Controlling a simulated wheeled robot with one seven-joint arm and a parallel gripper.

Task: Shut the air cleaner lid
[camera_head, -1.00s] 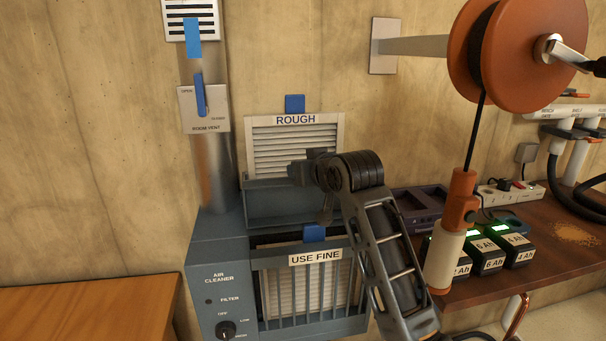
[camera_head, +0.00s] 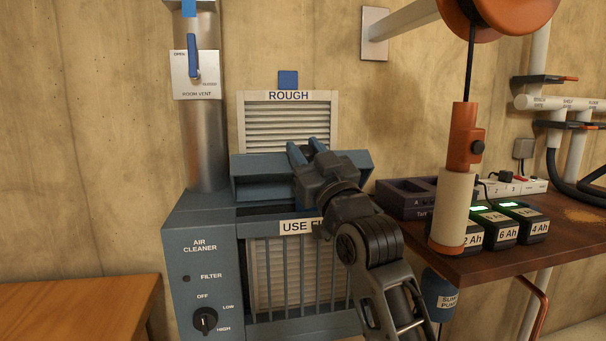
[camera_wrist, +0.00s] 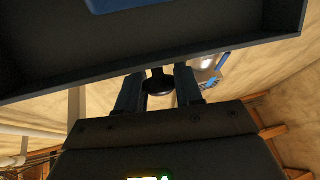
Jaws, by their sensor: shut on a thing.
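The grey-blue air cleaner (camera_head: 199,275) stands against the wall. Its lid (camera_head: 252,187) is raised at the back of the top and stands open, a shallow tray-like panel. My gripper (camera_head: 304,150) is at the lid's upper edge, its fingers reaching over toward the far side. In the wrist view, the gripper (camera_wrist: 158,85) is shut on a dark round knob (camera_wrist: 158,82), and the lid's panel (camera_wrist: 215,42) crosses the top. A filter labelled "USE FINE" (camera_head: 275,275) sits in the cleaner behind bars; my wrist hides part of its label.
A "ROUGH" filter (camera_head: 290,128) stands against the wall behind the lid. A room vent lever (camera_head: 194,58) is on the duct above left. At right are a bench (camera_head: 500,263) with batteries and a hanging orange-and-cream tool (camera_head: 458,190) close to my arm.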

